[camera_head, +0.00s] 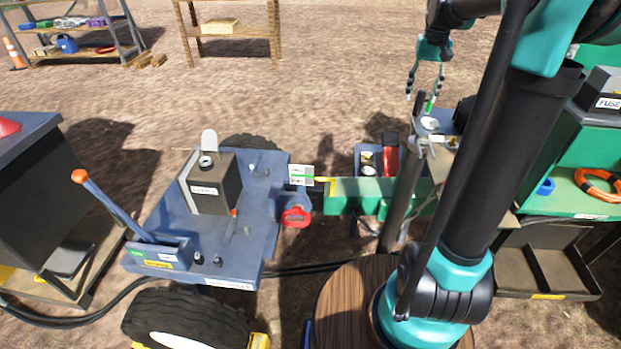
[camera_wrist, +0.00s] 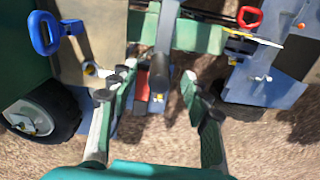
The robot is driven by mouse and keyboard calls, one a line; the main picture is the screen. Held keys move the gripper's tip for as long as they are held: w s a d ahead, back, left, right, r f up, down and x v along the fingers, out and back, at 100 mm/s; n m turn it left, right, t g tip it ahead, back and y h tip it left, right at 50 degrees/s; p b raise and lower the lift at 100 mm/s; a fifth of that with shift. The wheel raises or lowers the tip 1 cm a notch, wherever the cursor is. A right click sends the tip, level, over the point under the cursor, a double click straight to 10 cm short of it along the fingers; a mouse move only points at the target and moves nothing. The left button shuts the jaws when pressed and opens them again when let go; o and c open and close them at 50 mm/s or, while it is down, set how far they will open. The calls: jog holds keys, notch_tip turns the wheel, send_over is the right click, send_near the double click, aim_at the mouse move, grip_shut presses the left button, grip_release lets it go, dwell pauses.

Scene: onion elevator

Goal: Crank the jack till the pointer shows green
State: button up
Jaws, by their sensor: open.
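My gripper (camera_head: 425,84) hangs open with fingers down, just above the top of the jack. In the wrist view its two spread fingers (camera_wrist: 158,108) have nothing between the tips. The post also shows in the wrist view (camera_wrist: 165,42). A white-and-green scale plate (camera_head: 301,174) sits at the blue trailer's edge, with a yellow pointer (camera_head: 326,180) beside it. The colour it marks is too small to tell.
The blue trailer deck (camera_head: 262,190) holds a grey box (camera_head: 212,183) and an orange-knobbed lever (camera_head: 110,203). A red handle (camera_head: 295,217) is on its right side. A green cabinet (camera_head: 572,150) with an orange coil (camera_head: 598,184) stands right. Shelves stand behind on open dirt.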

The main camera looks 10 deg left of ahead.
jog(key=shift+r, duration=4.5)
